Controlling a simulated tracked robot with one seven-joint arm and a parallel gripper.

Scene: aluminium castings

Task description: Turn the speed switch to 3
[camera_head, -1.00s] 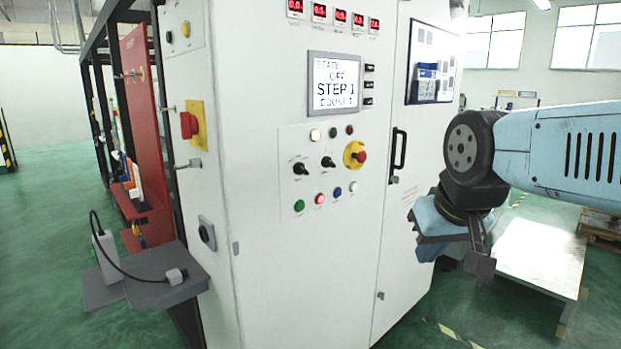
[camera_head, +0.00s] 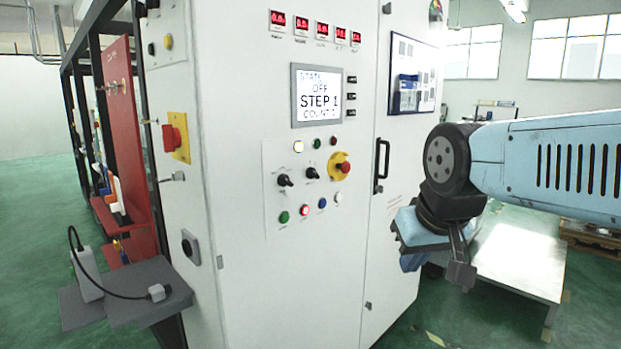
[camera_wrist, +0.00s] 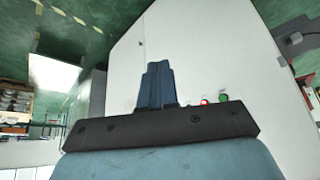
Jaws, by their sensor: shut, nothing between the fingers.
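Two black rotary switches sit on the white cabinet's control panel in the head view: a left one (camera_head: 285,180) and a right one (camera_head: 313,172). Their labels are too small to read, so I cannot tell which is the speed switch or where it points. My gripper (camera_wrist: 158,68) is shut and empty in the wrist view, its fingers together in front of the white cabinet. In the head view my arm is to the right of the panel, apart from the switches, with the gripper largely hidden behind the wrist.
A red emergency knob on a yellow base (camera_head: 340,166) sits right of the switches. Push buttons (camera_head: 304,210) lie below them. The screen (camera_head: 317,95) reads OFF, STEP 1. A black door handle (camera_head: 381,165) sticks out between panel and arm. A low table (camera_head: 515,255) stands at right.

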